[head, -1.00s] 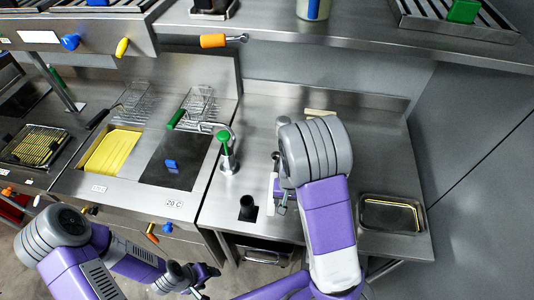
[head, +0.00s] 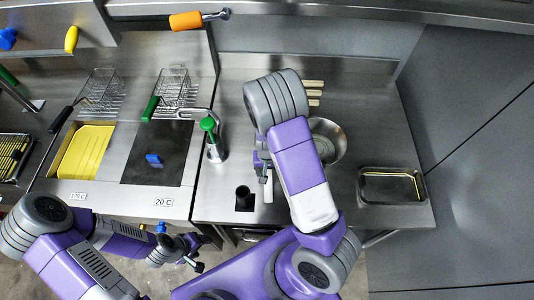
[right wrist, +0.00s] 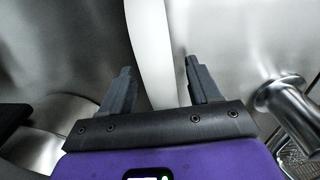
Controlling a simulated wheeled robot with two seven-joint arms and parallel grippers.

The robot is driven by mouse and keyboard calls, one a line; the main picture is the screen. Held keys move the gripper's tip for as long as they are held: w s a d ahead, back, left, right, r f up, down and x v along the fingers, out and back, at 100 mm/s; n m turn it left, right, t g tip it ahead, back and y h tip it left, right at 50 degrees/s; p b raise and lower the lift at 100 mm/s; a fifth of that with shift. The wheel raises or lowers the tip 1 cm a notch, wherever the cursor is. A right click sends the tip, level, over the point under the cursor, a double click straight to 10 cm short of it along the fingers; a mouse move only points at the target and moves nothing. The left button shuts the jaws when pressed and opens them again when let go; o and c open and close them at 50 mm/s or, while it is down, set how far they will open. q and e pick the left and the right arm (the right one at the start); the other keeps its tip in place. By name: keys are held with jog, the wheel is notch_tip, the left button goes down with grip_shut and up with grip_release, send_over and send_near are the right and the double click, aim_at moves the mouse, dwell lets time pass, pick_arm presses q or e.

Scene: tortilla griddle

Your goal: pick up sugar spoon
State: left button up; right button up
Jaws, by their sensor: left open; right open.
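A long white strip (right wrist: 150,45) runs between the two fingers of my right gripper (right wrist: 158,85) in the right wrist view. It also shows in the head view (head: 268,188), lying on the steel counter. I cannot tell for sure whether it is the sugar spoon. My right gripper (head: 263,168) is open in the head view, close beside the strip and partly hidden by my own arm. Whether its fingers touch the strip is unclear. My left gripper (head: 196,256) is open and empty, low in front of the counter.
A steel bowl (head: 335,150) stands right of my right forearm, partly hidden. A steel tray (head: 393,172) lies at right. Light sticks (head: 314,93) lie behind the arm.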

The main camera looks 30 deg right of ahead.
jog(key=shift+w, duration=0.1)
jog(key=c, duration=1)
